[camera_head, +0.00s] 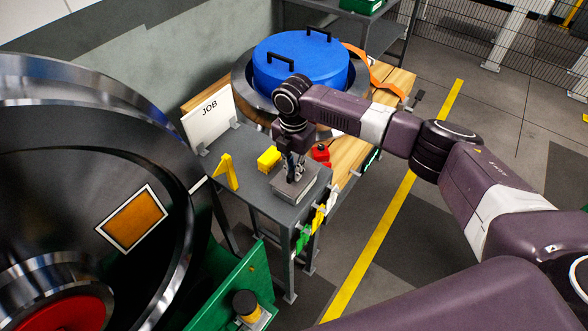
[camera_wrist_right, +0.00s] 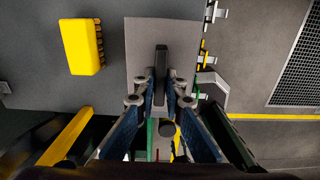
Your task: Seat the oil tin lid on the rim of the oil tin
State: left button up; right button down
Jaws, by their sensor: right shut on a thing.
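My right gripper (camera_head: 294,174) points down over the front right of the grey bench and is shut on the dark handle of the oil tin lid (camera_head: 308,178). In the right wrist view the lid is a flat grey rectangle (camera_wrist_right: 143,48), with its upright handle (camera_wrist_right: 162,58) between the fingertips (camera_wrist_right: 161,84). A low grey body, apparently the oil tin (camera_head: 298,203), shows under the lid in the head view. The lid hides the tin's rim, so I cannot tell whether it rests on it or is slightly above. My left gripper is not in view.
A yellow block (camera_head: 268,158) and a yellow angled piece (camera_head: 228,172) stand left of the lid on the bench (camera_head: 262,196). A red object (camera_head: 320,153) is behind it. A white JOB board (camera_head: 208,112) stands at the back left. Coloured tags hang along the right edge.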

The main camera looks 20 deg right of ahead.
jog(key=shift+f+b, duration=0.4)
jog(key=shift+f, duration=0.4)
jog(key=shift+r, duration=0.1)
jog(key=c, duration=1.9)
grip_release()
jog(key=shift+c, duration=0.2)
notch_tip(320, 180, up, 12)
